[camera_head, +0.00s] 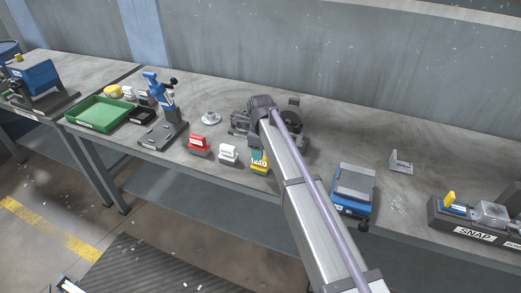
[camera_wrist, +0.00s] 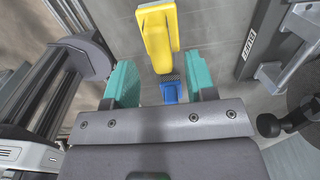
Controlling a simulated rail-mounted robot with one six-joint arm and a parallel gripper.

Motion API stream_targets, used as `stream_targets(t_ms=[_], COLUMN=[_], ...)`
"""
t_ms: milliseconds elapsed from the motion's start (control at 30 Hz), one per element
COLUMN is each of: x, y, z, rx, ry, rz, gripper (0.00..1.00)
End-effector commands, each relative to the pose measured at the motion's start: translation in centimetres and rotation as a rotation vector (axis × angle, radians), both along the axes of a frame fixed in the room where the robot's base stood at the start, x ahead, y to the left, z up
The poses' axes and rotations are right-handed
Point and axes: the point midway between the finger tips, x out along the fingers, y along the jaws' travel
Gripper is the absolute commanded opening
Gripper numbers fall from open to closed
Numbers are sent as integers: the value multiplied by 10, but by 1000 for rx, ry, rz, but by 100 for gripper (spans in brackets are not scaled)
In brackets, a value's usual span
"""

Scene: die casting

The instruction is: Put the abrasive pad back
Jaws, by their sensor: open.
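In the wrist view my gripper (camera_wrist: 162,82) is open, its two teal fingers apart with nothing clamped between them. A yellow block (camera_wrist: 158,35) stands just beyond the fingertips. A small blue piece (camera_wrist: 173,90) with a dark textured top shows in the gap, below the yellow block; whether the fingers touch it is not clear. I cannot tell whether either of these is the abrasive pad. In the head view a yellow holder marked PAD (camera_head: 259,167) with teal above it stands near the bench's front edge. My arm hides much of the gripper there.
Beside the PAD holder stand a white holder (camera_head: 228,153) and a red holder (camera_head: 199,144). A blue press (camera_head: 161,110) and a green tray (camera_head: 101,113) are farther left. A blue-grey device (camera_head: 353,188) and the SNAP fixture (camera_head: 474,231) stand right. A dark machine (camera_wrist: 75,60) flanks the fingers.

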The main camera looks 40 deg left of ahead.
Motion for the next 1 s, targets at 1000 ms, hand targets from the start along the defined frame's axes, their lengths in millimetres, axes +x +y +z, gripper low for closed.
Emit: stream_targets(t_ms=[1000], x=[36], y=[-354], z=[84], rx=[-1], ry=[0], rz=[573], gripper=[50])
